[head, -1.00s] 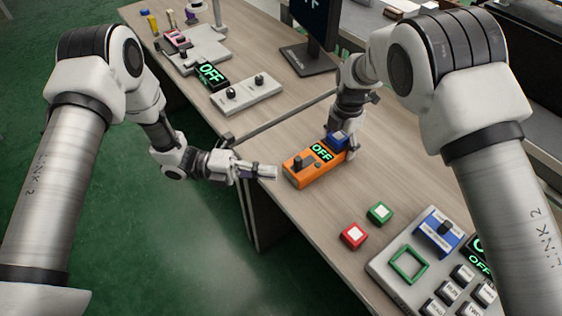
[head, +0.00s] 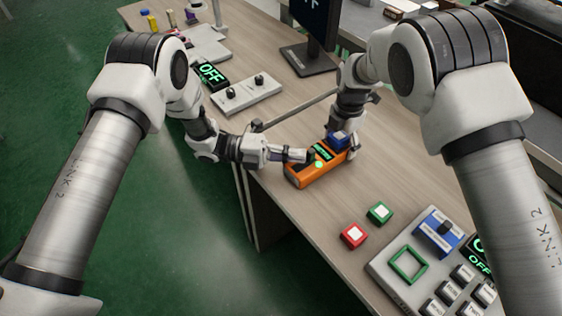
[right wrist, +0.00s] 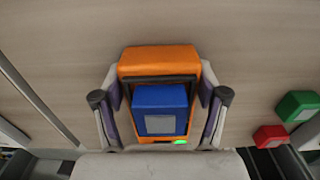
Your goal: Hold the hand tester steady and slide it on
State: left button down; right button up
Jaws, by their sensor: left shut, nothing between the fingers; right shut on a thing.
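The orange hand tester (head: 318,170) lies on the wooden table, its blue end block (head: 338,139) towards my right arm. My right gripper (head: 347,146) is shut on the tester. In the right wrist view its fingers (right wrist: 160,112) lie along both sides of the orange body (right wrist: 160,65), around the blue block (right wrist: 160,108). My left gripper (head: 306,156) is shut with nothing between its fingers. Its tips are at the tester's dark slider knob, which they mostly hide. A lamp (head: 319,165) on the tester glows bright green. The display (head: 322,151) is lit but partly covered and unreadable.
A red button block (head: 354,235) and a green one (head: 379,212) stand nearer the front edge. A grey panel (head: 385,265) with a blue lever unit (head: 438,232) is at front right.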

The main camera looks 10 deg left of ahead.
pick_arm(q)
jog(key=shift+w, duration=0.1)
pick_arm(e)
jog(key=shift+s+a+f, duration=0.1)
jog(key=shift+s+a, duration=0.05)
pick_arm(q)
jog(key=shift+s+a, duration=1.25)
jog(key=a, duration=1)
jog(key=shift+s+a, duration=0.2)
jog(key=shift+s, duration=0.05)
pick_arm(e)
jog(key=o, duration=1.3)
jog(key=shift+c, duration=0.2)
pick_arm(q)
jog(key=shift+w, duration=0.1)
pick_arm(e)
jog(key=shift+o, duration=0.3)
